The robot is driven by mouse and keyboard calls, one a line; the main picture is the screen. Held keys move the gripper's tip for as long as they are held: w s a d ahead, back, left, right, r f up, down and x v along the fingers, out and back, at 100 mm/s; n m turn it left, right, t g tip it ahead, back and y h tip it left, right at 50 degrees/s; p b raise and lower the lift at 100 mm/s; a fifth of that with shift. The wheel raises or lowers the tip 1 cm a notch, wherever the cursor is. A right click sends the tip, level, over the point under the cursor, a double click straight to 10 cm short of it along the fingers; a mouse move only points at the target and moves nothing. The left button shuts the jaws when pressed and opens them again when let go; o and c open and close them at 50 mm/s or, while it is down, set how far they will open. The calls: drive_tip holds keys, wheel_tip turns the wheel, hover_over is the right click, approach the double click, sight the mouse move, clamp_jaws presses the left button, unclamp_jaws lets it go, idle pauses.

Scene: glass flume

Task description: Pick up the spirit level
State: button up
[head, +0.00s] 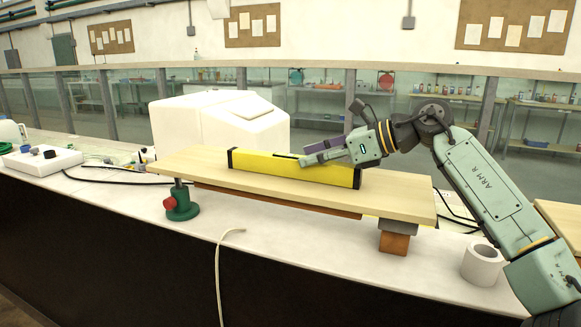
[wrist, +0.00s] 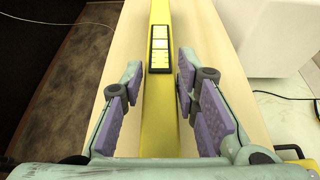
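The spirit level (head: 270,164) is a long yellow bar with black end caps, lying on a pale wooden board (head: 400,200). In the wrist view the yellow level (wrist: 160,110) runs lengthwise between the two purple finger pads, with its black-framed vial window just ahead. My gripper (head: 312,158) is over the right half of the level. In the wrist view my gripper (wrist: 160,100) is open, with a gap on each side between pads and level. The near finger hides part of the level in the head view.
The board rests on a green jack (head: 181,203) at left and a brown block (head: 394,243) at right. A white box (head: 220,122) stands behind it. A white ring (head: 482,264) sits front right. A pale cord (head: 220,265) hangs over the bench front.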

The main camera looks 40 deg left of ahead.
clamp_jaws()
drive_tip(key=shift+r, duration=0.15)
